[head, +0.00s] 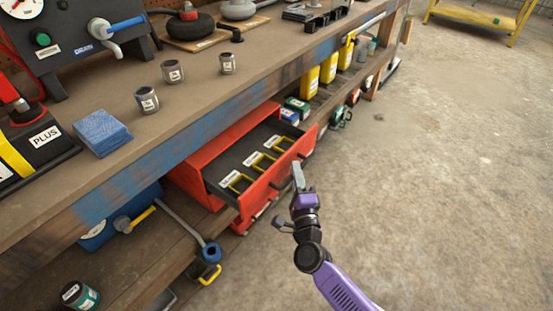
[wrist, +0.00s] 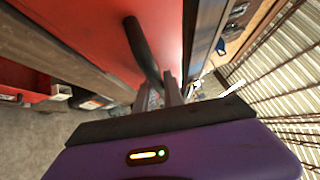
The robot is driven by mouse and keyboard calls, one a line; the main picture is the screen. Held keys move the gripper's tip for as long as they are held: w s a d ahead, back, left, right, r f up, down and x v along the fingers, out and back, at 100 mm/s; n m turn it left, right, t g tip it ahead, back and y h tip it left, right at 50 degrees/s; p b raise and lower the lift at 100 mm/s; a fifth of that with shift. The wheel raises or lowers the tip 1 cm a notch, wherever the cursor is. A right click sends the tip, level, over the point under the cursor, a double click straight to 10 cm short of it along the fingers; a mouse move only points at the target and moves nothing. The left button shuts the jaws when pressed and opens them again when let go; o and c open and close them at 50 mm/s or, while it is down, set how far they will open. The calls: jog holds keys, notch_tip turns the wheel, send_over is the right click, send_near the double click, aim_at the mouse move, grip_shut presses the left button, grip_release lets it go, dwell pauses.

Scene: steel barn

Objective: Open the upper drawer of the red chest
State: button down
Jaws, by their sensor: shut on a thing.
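The red chest (head: 228,133) sits on the shelf under the workbench. Its upper drawer (head: 262,192) is pulled out, showing a dark inside with several yellow-handled items and white labels. My gripper (head: 297,172) is at the outer face of the drawer front. In the wrist view, the gripper fingers (wrist: 168,84) are closed on a dark bar handle (wrist: 140,45) that stands off the red front.
The workbench top (head: 190,95) overhangs the chest, with several small cans and a blue block (head: 102,132) on it. Yellow bottles (head: 309,92) and small boxes stand on the shelf beyond the chest. The concrete floor (head: 440,170) to the right is clear.

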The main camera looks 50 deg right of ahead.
jog(key=s, duration=0.5)
jog(key=shift+d, duration=0.1)
jog(key=c, duration=1.7)
grip_release()
jog(key=shift+c, duration=0.2)
jog(key=v, duration=0.7)
jog(key=shift+s+a, duration=0.25)
jog(key=shift+a, duration=0.05)
jog(key=shift+f, duration=0.15)
